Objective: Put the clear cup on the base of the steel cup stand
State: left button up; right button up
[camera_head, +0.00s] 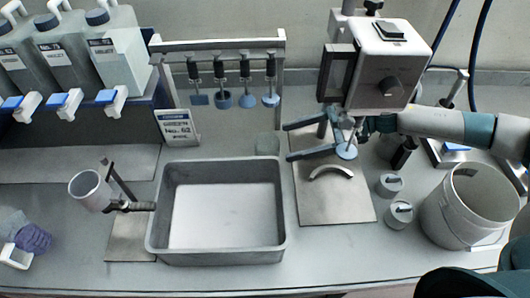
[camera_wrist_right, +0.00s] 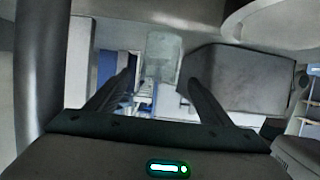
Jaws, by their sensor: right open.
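The clear cup (camera_head: 267,144) stands upright on the bench behind the grey tray, and it also shows in the right wrist view (camera_wrist_right: 163,52). My right gripper (camera_head: 289,141) reaches in from the right, low under the machine head, with its open fingers pointing at the cup. In the right wrist view the cup lies just beyond and between the fingertips (camera_wrist_right: 160,78); I cannot tell whether they touch it. The steel cup stand holds a pale cup (camera_head: 88,190) on its arm, above a bare flat base (camera_head: 128,240) left of the tray. My left gripper is out of view.
A rack with hanging tools (camera_head: 222,45) and a sign (camera_head: 178,128) stand behind. Small weights (camera_head: 390,185) and a white bucket (camera_head: 455,220) are at right.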

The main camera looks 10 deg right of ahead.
aim_at(272, 147)
jog(key=shift+a, duration=0.1)
jog(key=shift+a+f, duration=0.1)
jog(key=shift+a, duration=0.35)
jog(key=p+x, duration=0.2)
jog(key=x, duration=0.2)
jog(key=shift+w+a, duration=0.15)
jog(key=shift+a, duration=0.1)
jog(key=shift+w+a+f, duration=0.1)
jog(key=shift+a+f, duration=0.25)
jog(key=shift+a, duration=0.15)
jog(key=shift+w+a+p, duration=0.1)
jog(key=shift+a+p, duration=0.35)
jog(key=shift+a, duration=0.05)
jog(key=p+x, duration=0.1)
jog(key=x, duration=0.2)
jog(key=shift+w, duration=0.1)
jog(key=shift+w+a+f+p, duration=0.1)
jog(key=shift+a+f+p, duration=0.2)
jog(key=shift+a+f, duration=0.15)
